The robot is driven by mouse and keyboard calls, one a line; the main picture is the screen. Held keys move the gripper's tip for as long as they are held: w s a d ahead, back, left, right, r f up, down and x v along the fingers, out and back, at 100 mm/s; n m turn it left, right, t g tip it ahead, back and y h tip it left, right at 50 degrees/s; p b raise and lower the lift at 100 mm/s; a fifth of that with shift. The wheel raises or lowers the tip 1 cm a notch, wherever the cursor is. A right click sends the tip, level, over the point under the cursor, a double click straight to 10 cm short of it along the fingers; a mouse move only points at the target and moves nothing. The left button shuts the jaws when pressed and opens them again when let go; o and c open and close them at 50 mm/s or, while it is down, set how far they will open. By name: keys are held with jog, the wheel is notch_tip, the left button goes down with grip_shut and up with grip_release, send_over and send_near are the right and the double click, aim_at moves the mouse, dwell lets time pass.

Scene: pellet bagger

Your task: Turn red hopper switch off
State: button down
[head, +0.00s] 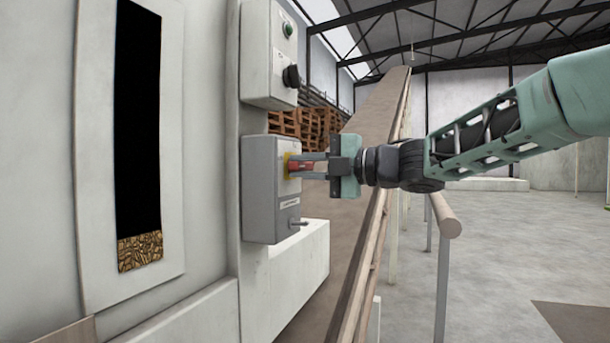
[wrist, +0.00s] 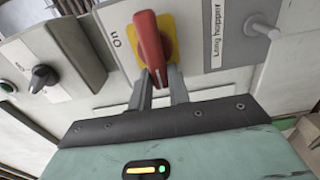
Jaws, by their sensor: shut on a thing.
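The red hopper switch (head: 300,165) is a red rotary handle on a yellow plate (head: 289,167), on the front of a grey box (head: 262,190). In the wrist view the red handle (wrist: 149,48) shows large, its lower end between the fingers. Lettering sits left of it on the box, and a label reading "Long hopper" (wrist: 217,30) is to its right. My gripper (head: 297,166) reaches in from the right and is shut on the red handle. In the wrist view my gripper (wrist: 158,78) has one finger on each side of the handle. The fingers partly hide the handle in the head view.
An upper box (head: 268,55) carries a black knob (head: 291,76) and a green button (head: 288,29). A small metal toggle (head: 299,222) sticks out below the switch. A long sloping conveyor (head: 350,220) with a rail post (head: 444,230) runs beneath my arm. Open floor lies to the right.

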jog(key=shift+w+d+f, duration=0.1)
jog(key=shift+f, duration=0.05)
dwell(0.3)
jog(key=c, duration=1.3)
grip_release()
jog(key=b+v, duration=0.2)
jog(key=v, duration=1.5)
jog(key=shift+d, duration=0.15)
